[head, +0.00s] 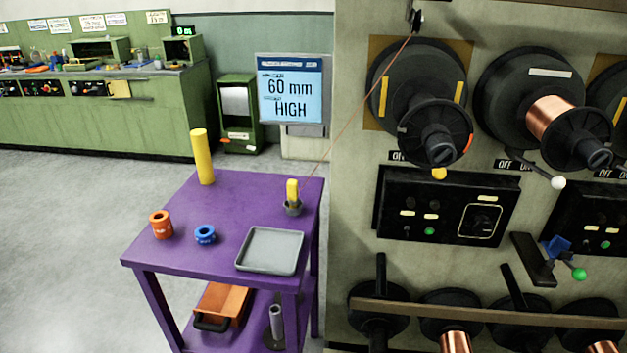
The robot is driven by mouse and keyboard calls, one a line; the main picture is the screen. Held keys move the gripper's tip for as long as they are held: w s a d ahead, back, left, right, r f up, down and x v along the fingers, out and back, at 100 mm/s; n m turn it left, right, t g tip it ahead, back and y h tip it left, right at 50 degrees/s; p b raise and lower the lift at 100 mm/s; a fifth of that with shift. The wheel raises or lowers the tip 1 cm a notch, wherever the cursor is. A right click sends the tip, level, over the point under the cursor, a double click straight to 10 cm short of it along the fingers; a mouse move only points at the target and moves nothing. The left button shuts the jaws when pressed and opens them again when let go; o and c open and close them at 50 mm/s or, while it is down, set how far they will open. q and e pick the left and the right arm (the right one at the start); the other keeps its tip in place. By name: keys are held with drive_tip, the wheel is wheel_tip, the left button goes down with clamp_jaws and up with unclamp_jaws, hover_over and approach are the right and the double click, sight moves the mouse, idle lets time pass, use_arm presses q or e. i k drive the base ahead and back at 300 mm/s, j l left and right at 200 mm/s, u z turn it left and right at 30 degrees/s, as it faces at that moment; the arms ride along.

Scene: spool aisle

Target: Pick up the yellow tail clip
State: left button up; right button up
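A small yellow piece (292,188), which looks like the tail clip, stands upright in a dark grey holder (293,208) near the right edge of the purple cart's top (230,200). A thin copper-coloured wire (360,108) slants down from a dark guide on the machine towards this piece; I cannot tell whether it is attached. Neither of my grippers is in view.
A tall yellow cylinder (202,158), an orange ring (161,225), a blue ring (205,234) and a grey tray (270,251) also occupy the cart's top. The spool machine (352,220) stands close on the right. Open floor (60,250) lies left.

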sight(292, 184)
drive_tip(key=i+j+z, duration=0.25)
drive_tip(key=j, duration=0.65)
drive_tip(key=i+j+z, duration=0.2)
drive_tip(key=j, duration=0.7)
drive_tip(key=j+z, duration=0.25)
drive_tip(key=j, duration=0.7)
